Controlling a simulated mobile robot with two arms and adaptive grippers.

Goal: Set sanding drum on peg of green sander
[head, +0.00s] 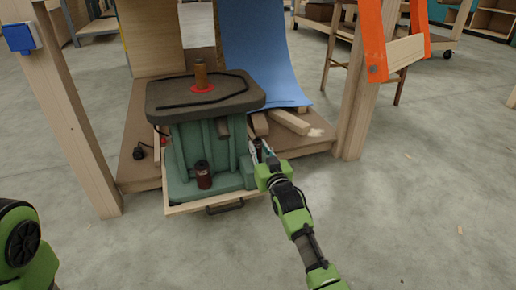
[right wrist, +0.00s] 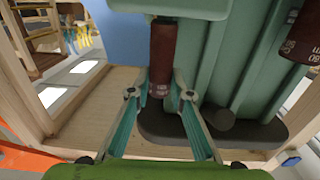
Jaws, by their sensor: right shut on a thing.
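The green sander (head: 208,145) stands on a low wooden stand, with a dark flat top (head: 160,97). An orange-brown upright peg (head: 201,73) rises from a red ring on that top, with nothing visible around it. My right gripper (head: 263,153) is low at the sander's right side. In the right wrist view, its fingers (right wrist: 160,90) are shut on a dark red sanding drum (right wrist: 162,45). In the head view this drum is not clearly visible. Another dark red drum (head: 203,175) stands upright on the sander's base ledge and also shows in the right wrist view (right wrist: 303,38).
Wooden blocks (head: 290,121) lie on the stand right of the sander. A blue sheet (head: 258,50) hangs behind. Wooden posts (head: 355,90) flank the stand, with an orange frame (head: 373,40) at right. The floor in front is mostly clear.

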